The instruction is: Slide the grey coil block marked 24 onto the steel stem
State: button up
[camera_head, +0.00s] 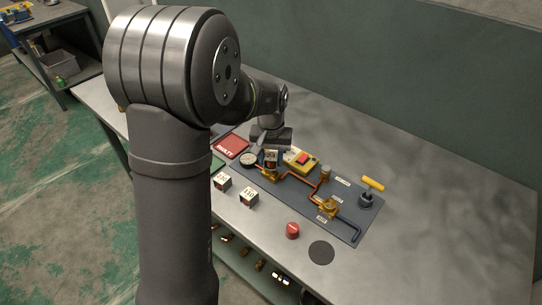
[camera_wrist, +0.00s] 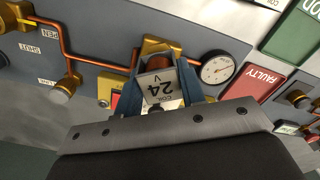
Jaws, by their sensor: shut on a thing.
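The grey coil block marked 24 (camera_wrist: 160,88) sits between the two fingers of my gripper (camera_wrist: 161,98) in the wrist view, with its "24 V" label facing the camera. In the head view my gripper (camera_head: 271,150) points down with the block (camera_head: 271,157) over the brass valve body (camera_head: 269,175) on the panel. Part of the brass body (camera_wrist: 155,47) shows just beyond the block in the wrist view. The steel stem is not visible; the block and gripper hide that spot. I cannot tell whether the block is around the stem or above it.
Close by are a pressure gauge (camera_head: 249,160), a yellow box with a red button (camera_head: 301,160) and copper pipes. The right table is clear.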

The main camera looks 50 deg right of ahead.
jog(key=shift+f, duration=1.2)
jog(key=o, duration=1.4)
jog(key=shift+r, duration=3.5)
notch_tip(320, 180, down, 7)
jog(key=shift+r, duration=0.2)
